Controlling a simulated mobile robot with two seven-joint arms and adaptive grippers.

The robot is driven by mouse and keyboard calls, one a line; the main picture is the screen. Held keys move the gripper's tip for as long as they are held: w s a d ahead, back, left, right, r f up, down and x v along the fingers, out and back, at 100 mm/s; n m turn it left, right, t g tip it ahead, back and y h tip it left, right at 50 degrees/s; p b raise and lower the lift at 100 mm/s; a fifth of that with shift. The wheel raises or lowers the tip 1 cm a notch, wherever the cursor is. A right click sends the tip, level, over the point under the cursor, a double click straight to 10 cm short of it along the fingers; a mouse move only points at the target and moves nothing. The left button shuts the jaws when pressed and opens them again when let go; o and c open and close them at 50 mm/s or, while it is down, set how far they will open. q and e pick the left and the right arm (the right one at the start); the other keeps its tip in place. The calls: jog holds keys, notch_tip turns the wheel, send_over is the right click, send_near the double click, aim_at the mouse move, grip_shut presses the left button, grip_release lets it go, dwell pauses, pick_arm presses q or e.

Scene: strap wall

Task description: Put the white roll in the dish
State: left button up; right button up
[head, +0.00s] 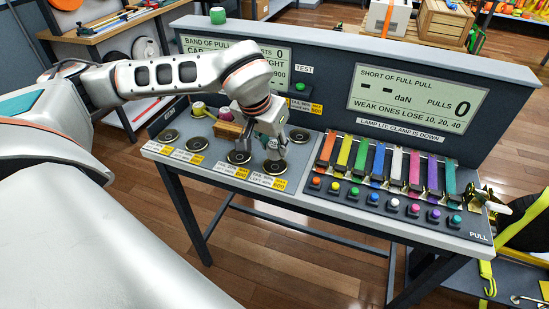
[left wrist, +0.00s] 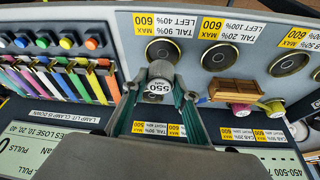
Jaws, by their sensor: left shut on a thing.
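My left gripper (head: 276,148) is shut on the white roll (left wrist: 158,86), which bears the number 550 in the left wrist view. The grey-green fingers (left wrist: 158,104) have it between their tips. Several dark round dishes with metal centres are set in the grey bench top. One dish (left wrist: 163,50) lies just beyond the roll in the left wrist view; others (left wrist: 220,57) (left wrist: 289,64) lie to its right. In the head view one dish (head: 275,167) is just below the gripper. The roll is mostly hidden there, and its height above the bench is unclear. My right gripper is not in view.
Coloured straps (head: 380,163) and buttons (head: 373,197) are to the right. An upright panel with displays (head: 405,100) rises behind.

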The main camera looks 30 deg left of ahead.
aim_at(274, 157)
pick_arm(q)
jog(key=shift+f, duration=2.2)
jog(key=shift+r, duration=0.1)
jog(key=shift+b, duration=0.3)
jog(key=o, duration=1.1)
